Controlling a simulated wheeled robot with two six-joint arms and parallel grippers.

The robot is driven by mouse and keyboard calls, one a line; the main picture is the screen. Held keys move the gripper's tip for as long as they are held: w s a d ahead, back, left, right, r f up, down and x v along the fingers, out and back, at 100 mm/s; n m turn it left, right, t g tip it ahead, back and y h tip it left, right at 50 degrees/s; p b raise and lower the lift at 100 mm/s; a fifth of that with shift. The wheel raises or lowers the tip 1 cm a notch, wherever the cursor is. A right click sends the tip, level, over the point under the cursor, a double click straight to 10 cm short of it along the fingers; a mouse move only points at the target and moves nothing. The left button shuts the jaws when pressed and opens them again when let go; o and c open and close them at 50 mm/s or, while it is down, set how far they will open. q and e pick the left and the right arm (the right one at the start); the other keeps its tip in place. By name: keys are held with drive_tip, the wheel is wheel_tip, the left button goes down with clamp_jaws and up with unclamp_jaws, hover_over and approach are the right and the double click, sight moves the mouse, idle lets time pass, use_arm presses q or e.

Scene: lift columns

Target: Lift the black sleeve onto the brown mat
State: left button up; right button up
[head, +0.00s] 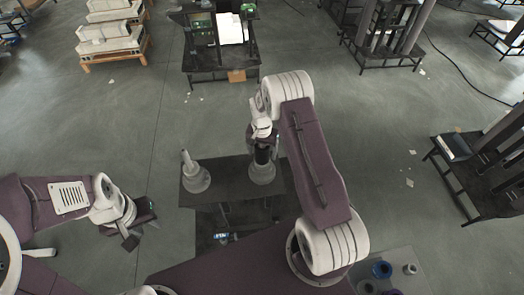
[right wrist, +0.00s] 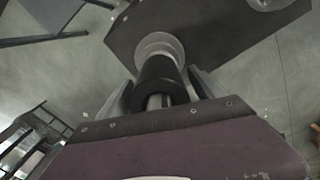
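The black sleeve (head: 262,154) sits around an upright grey post with a pale flared base (head: 262,173) on a dark table (head: 225,184). In the right wrist view the sleeve (right wrist: 158,78) is between the two fingers of my right gripper (right wrist: 160,80), with the post's end showing inside it. I cannot tell whether the fingers press on it. In the head view my right gripper (head: 262,140) is above the table, partly hidden by its own arm. My left gripper (head: 138,224) is open and empty, left of the table. I cannot make out a brown mat.
A second, bare post (head: 195,175) stands left on the same table. A grey surface (head: 400,258) at the lower right holds a blue ring (head: 381,269) and small cups. Racks and other tables stand further back. The floor around the table is mostly clear.

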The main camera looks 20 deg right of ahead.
drive_tip(key=c, duration=1.5)
drive_tip(key=shift+w+r, duration=0.1)
drive_tip(key=shift+r, duration=0.15)
wheel_tip(320, 180, up, 18)
drive_tip(key=b, duration=0.5)
